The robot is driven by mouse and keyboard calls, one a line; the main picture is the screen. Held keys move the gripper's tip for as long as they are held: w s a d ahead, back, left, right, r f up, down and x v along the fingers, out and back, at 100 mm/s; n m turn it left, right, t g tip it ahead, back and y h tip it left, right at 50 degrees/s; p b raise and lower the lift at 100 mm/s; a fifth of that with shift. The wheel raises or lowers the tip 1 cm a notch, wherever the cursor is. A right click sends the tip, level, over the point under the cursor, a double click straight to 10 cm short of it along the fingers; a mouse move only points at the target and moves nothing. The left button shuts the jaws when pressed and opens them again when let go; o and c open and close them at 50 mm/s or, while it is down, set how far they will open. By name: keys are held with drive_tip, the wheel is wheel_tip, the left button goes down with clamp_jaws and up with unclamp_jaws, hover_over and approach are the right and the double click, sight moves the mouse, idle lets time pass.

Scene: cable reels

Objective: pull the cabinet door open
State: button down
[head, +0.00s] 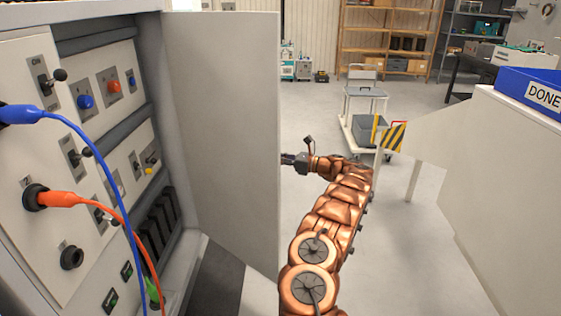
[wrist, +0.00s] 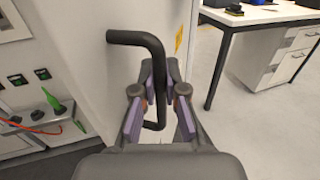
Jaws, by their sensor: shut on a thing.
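The cabinet door (head: 222,120) is a grey panel standing well open, roughly square to the cabinet front (head: 62,150); the cabinet's inside shows to its left. In the wrist view the door's face (wrist: 80,45) carries a black bar handle (wrist: 148,40). My gripper (wrist: 158,102) is shut on the lower part of this handle, with its purple-padded fingers either side of it. In the head view my gripper (head: 291,160) is at the door's far side, its tips and the handle hidden behind the door's edge.
Blue and orange cables (head: 100,190) hang from the cabinet's panel. A white bench with a blue DONE bin (head: 535,92) stands at the right. A trolley (head: 365,110) with a striped plate stands beyond my arm. Open floor lies behind the door.

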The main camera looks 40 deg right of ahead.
drive_tip(key=shift+s+d, duration=0.1)
drive_tip(key=shift+d, duration=0.05)
drive_tip(key=c, duration=1.4)
unclamp_jaws()
drive_tip(key=shift+o, duration=0.9)
drive_tip(key=v, duration=1.1)
drive_tip(key=shift+s+d, duration=0.2)
drive_tip(key=shift+s, duration=0.15)
